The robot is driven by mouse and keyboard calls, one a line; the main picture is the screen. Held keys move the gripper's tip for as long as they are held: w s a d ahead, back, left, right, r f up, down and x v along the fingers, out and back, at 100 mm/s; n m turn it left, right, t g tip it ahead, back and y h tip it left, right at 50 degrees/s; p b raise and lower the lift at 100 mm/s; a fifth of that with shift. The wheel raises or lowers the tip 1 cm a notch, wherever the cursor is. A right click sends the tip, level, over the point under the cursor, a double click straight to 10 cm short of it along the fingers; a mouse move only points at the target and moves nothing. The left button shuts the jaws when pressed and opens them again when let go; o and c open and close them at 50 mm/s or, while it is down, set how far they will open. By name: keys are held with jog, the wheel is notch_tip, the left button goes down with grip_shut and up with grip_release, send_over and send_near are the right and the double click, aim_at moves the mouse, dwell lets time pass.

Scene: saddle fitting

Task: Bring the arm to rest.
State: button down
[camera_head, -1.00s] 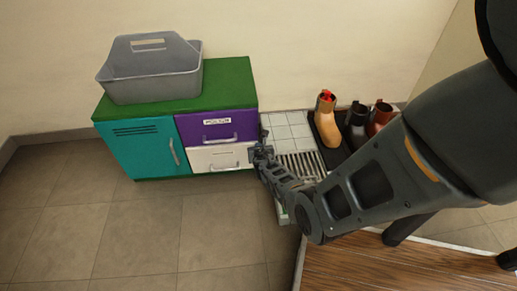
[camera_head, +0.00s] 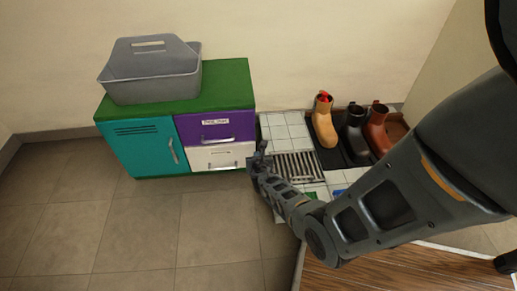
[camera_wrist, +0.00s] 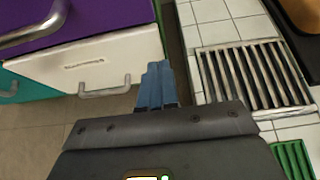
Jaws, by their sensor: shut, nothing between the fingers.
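My gripper (camera_head: 262,147) is at the end of my lowered arm, in front of the gap between the cabinet's white drawer and the tiled area. In the wrist view its blue fingers (camera_wrist: 157,84) are together with nothing between them. They point toward the gap beside the white drawer (camera_wrist: 90,62), and appear apart from its handle. In the head view the arm reaches in from the right and hides part of the floor and tiles.
A cabinet with a teal door (camera_head: 146,147), purple drawer (camera_head: 216,128) and green top holds a grey caddy (camera_head: 152,75). To the right are white tiles with a grate (camera_head: 297,166), then a tan boot (camera_head: 324,122), black boot (camera_head: 354,132) and brown boot (camera_head: 377,130). Floor (camera_head: 140,230) at left is clear.

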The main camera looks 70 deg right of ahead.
jog(key=p+v, duration=0.3)
jog(key=v, duration=0.4)
jog(key=shift+a, duration=0.3)
jog(key=shift+s+r, duration=0.1)
jog(key=shift+s, duration=0.05)
